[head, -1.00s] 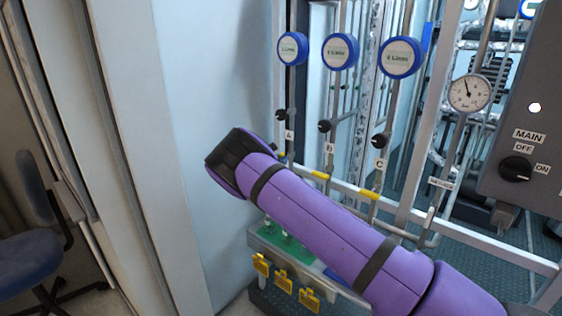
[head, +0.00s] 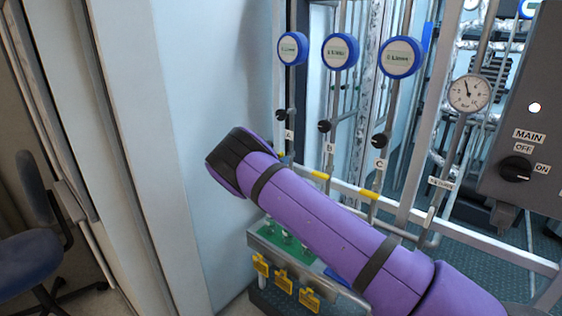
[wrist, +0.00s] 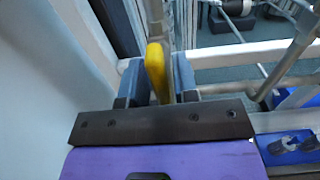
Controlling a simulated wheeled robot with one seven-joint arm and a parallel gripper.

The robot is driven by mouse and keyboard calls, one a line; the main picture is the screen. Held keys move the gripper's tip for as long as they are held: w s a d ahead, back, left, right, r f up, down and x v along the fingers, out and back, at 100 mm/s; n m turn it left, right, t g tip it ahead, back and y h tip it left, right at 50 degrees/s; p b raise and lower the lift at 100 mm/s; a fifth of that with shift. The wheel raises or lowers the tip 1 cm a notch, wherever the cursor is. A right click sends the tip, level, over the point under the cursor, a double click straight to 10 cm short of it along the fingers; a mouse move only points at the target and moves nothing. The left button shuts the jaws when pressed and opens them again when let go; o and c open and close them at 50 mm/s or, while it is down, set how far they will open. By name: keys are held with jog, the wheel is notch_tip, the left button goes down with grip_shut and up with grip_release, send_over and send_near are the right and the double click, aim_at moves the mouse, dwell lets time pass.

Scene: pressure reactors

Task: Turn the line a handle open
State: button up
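The yellow line A handle (wrist: 156,68) stands upright between the two blue-grey fingers of my gripper (wrist: 160,82) in the wrist view. The fingers are close together, shut on the handle, with the left one against it and at most a thin gap on the right.
Yellow handles of line B (head: 320,175) and line C (head: 369,194) lie along the rail to the right. Blue round gauges (head: 340,51) hang above. A pale wall (head: 205,90) is close on the left. Yellow tags (head: 284,283) hang below my arm.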

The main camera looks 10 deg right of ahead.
jog(key=shift+o, duration=0.7)
jog(key=v, duration=1)
jog(key=shift+s+a, duration=0.25)
jog(key=shift+a, duration=0.05)
